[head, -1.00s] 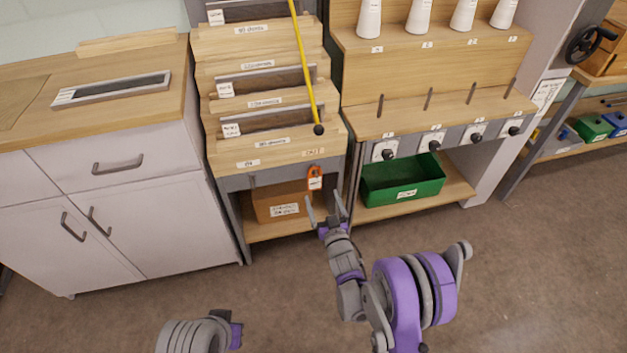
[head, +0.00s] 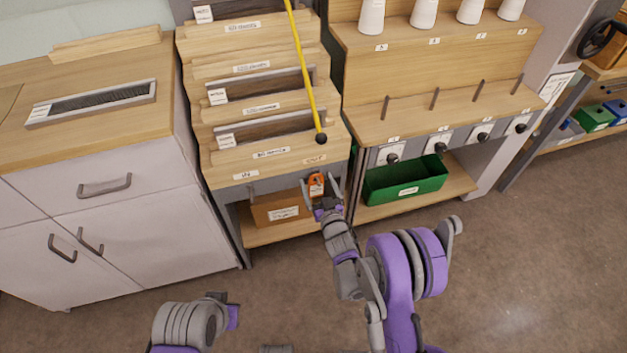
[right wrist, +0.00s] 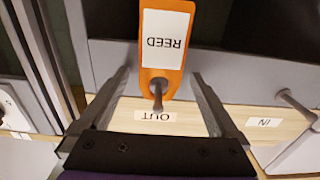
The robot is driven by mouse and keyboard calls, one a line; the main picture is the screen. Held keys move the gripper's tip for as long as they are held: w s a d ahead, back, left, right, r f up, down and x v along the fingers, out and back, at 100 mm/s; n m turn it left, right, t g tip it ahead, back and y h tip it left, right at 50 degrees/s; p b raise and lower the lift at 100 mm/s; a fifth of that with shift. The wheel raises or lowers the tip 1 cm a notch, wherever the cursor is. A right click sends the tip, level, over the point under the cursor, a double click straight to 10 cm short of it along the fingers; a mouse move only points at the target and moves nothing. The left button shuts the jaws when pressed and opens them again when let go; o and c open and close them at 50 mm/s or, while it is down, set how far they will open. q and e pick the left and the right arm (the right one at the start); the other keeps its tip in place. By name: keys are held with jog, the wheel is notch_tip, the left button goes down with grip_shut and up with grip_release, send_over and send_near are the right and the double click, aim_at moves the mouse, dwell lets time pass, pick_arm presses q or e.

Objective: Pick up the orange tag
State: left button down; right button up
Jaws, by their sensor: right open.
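The orange tag (head: 316,185) hangs on the front of the wooden rack, below the label at its right end. In the right wrist view the tag (right wrist: 163,60) has a white label reading REED and hangs on a peg (right wrist: 158,95). My right gripper (head: 322,187) is at the tag, and its two fingers stand open on either side of it. In the right wrist view the fingers of the right gripper (right wrist: 163,92) are apart from the tag, with a gap on each side. My left arm shows at the lower left; its gripper (head: 226,312) is only partly visible.
A second peg (right wrist: 292,98) stands by the IN label. A cardboard-coloured box (head: 275,208) sits on the shelf under the rack, and a green bin (head: 405,182) is to the right. A yellow rod (head: 303,70) with a black end leans over the rack. The floor in front is clear.

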jog(key=shift+s+d+r, duration=0.1)
jog(key=shift+s, duration=0.05)
jog(key=c, duration=1.4)
pick_arm(q)
jog(key=shift+s, duration=0.2)
jog(key=shift+r, duration=0.1)
pick_arm(e)
jog(key=shift+r, duration=0.1)
